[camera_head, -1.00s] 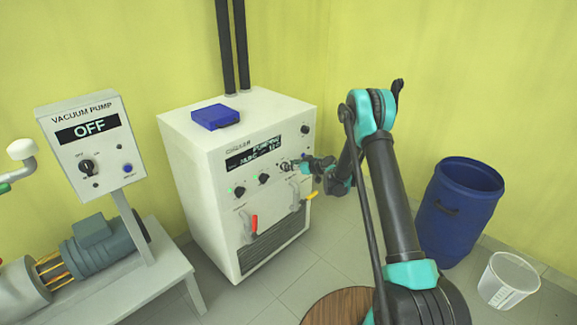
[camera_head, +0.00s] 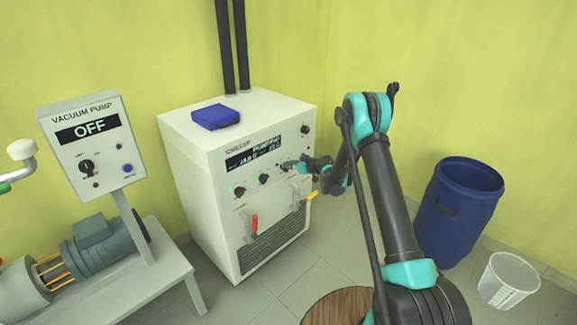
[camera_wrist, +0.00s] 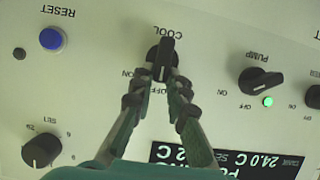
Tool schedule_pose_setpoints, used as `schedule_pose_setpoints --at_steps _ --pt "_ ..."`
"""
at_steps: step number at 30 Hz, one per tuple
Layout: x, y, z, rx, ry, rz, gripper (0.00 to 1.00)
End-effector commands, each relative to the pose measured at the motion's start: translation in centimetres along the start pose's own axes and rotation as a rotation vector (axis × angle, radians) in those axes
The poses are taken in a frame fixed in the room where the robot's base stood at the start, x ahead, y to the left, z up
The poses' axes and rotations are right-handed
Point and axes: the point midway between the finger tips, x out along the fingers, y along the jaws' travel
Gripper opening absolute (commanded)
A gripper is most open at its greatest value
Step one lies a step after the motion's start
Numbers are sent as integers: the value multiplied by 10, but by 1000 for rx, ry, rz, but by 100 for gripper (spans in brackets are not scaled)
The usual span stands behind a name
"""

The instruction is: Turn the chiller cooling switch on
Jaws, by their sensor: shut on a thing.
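The chiller (camera_head: 223,171) is a white cabinet with a dark display (camera_head: 253,152) and a row of black knobs. The wrist view shows its panel upside down. The black cooling switch (camera_wrist: 166,49), marked COOL with ON and OFF, has its bar upright in that picture, in line with the OFF side. My gripper (camera_wrist: 161,82) is shut on this switch, one finger on each side of its lower part. In the head view my gripper (camera_head: 299,166) reaches the panel's right part from the right. The fingers hide part of the switch and its labels.
The PUMP knob (camera_wrist: 261,81) has a lit green lamp beside it. Red (camera_head: 254,224) and yellow (camera_head: 311,196) valve handles sit below. A blue barrel (camera_head: 459,210) stands right.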

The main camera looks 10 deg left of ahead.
Motion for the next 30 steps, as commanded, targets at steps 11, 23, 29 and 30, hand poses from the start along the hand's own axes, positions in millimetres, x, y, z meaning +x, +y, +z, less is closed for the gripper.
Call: schedule_pose_setpoints --at_steps 11,23,29,30 --pt "2 3 0 80 0 -33 0" --pt "3 12 2 388 0 -161 0" --pt "4 16 5 563 0 -234 0" --pt "4 17 5 597 1 -248 0"
